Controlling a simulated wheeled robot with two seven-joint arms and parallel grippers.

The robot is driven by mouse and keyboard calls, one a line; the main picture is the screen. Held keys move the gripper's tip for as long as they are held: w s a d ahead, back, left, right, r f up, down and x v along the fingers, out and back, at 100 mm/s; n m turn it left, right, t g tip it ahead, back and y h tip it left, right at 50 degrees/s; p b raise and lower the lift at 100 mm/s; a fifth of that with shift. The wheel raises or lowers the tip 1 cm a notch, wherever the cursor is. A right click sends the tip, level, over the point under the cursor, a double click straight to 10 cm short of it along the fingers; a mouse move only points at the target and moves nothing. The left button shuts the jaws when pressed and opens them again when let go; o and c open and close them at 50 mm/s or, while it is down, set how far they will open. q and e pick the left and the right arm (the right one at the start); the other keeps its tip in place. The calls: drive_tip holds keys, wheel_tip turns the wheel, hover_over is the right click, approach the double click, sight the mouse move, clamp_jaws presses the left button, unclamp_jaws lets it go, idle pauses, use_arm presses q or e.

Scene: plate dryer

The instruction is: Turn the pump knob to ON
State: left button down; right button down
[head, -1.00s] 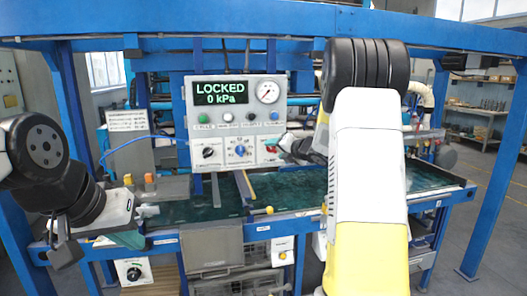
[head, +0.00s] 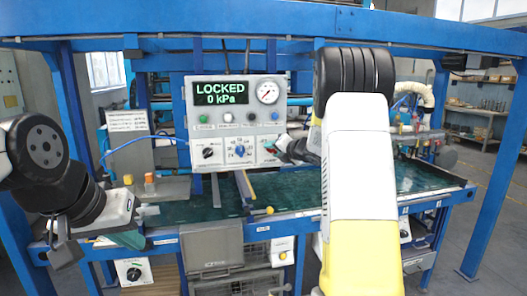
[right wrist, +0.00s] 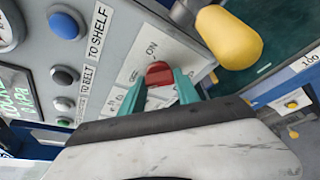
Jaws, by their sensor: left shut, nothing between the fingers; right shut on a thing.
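The pump knob, a small red knob (right wrist: 158,73), sits on a white plate of the grey control panel (head: 191,110), with the word ON printed beside it in the right wrist view. My right gripper (right wrist: 160,80) has its teal fingers shut on the red knob, one on each side. In the head view my right gripper (head: 280,147) is at the panel's lower right and covers much of the knob. Which mark the knob points to I cannot tell. The panel display (head: 221,93) reads LOCKED, 0 kPa. My left gripper (head: 148,211) is shut and empty at the bench's left.
A black knob (head: 208,153) and a blue knob (head: 240,151) are left of the red one. Several push buttons and a gauge (head: 268,91) are above. A yellow-ended lever (right wrist: 228,38) stands close to my right gripper. Orange blocks stand on the bench's left.

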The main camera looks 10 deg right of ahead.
drive_tip(key=m+t+y, duration=0.1)
drive_tip(key=m, duration=0.2)
drive_tip(key=shift+d+f+y, duration=0.1)
drive_tip(key=shift+f+y, duration=0.05)
drive_tip(key=shift+y, duration=0.25)
drive_tip(key=m+t+y, duration=0.1)
drive_tip(key=m, duration=0.3)
drive_tip(key=shift+f, duration=0.1)
drive_tip(key=m+t, duration=0.2)
drive_tip(key=m, duration=0.2)
drive_tip(key=shift+f+m, duration=0.1)
drive_tip(key=shift+m, duration=0.2)
drive_tip(key=shift+m+t+h, duration=0.25)
drive_tip(key=shift+m+t, duration=0.25)
drive_tip(key=shift+m, duration=0.85)
drive_tip(key=shift+m+t+h, duration=0.25)
drive_tip(key=shift+m+t, duration=0.25)
drive_tip(key=shift+m, duration=0.85)
drive_tip(key=c, duration=0.9)
unclamp_jaws()
